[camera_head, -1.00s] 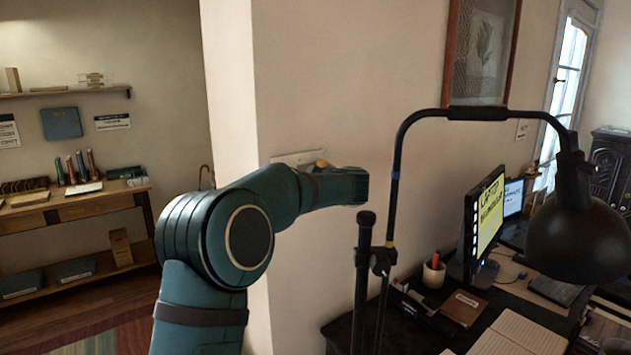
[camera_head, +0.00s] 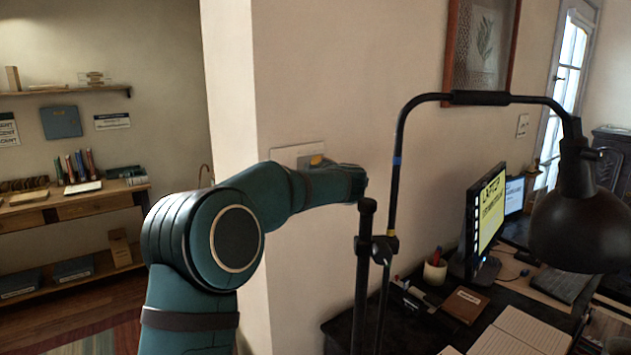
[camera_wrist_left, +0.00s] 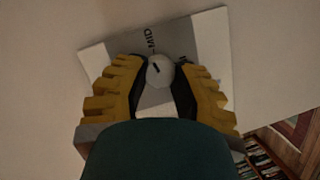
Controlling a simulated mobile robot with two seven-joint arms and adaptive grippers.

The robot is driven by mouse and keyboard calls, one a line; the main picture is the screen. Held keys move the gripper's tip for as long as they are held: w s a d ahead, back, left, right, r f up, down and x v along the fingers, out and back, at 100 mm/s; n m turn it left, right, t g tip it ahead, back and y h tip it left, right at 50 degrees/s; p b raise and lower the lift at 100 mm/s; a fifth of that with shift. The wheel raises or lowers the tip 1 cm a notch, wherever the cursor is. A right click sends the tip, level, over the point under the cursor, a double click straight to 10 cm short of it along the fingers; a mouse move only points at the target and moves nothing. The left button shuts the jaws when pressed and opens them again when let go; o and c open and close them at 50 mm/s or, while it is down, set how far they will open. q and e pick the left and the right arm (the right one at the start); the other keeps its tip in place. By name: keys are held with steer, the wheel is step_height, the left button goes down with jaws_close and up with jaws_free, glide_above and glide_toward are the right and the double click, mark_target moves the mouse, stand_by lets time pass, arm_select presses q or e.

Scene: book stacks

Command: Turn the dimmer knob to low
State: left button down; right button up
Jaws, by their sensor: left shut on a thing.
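The dimmer knob (camera_wrist_left: 158,71) is a pale round knob with a dark pointer mark, in the middle of the left wrist view. It sits on a light wall plate (camera_wrist_left: 210,45), which also shows on the wall in the head view (camera_head: 290,153). The letters "MID" stand on the plate just above the knob; other lettering is partly hidden. My left gripper (camera_wrist_left: 160,85) has its yellow ridged fingers on both sides of the knob and is shut on it. In the head view my left arm hides most of the gripper, with a bit of yellow finger (camera_head: 317,160) showing. My right gripper is out of view.
A black lamp (camera_head: 580,225) on a tall stand rises close to the right of my left arm. A desk with a monitor (camera_head: 485,218), pen cup (camera_head: 435,271) and books lies at the right. Shelves (camera_head: 75,213) stand at the far left.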

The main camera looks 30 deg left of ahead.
mark_target(310, 131)
arm_select(q)
steer(key=n+y+b, duration=0.1)
steer(key=n+b, duration=0.1)
steer(key=n, duration=0.3)
steer(key=n+t+y+b, duration=0.1)
steer(key=n+b, duration=0.1)
steer(key=n, duration=0.3)
steer(key=n+t+y+b, duration=0.1)
steer(key=n+y, duration=0.1)
steer(key=n, duration=0.3)
steer(key=shift+f+b, duration=0.25)
steer(key=shift+b, duration=0.15)
steer(key=c, duration=0.7)
jaws_free()
steer(key=shift+f, duration=0.1)
step_height(310, 131, up, 10)
steer(key=shift+r, duration=0.1)
stand_by(0.3)
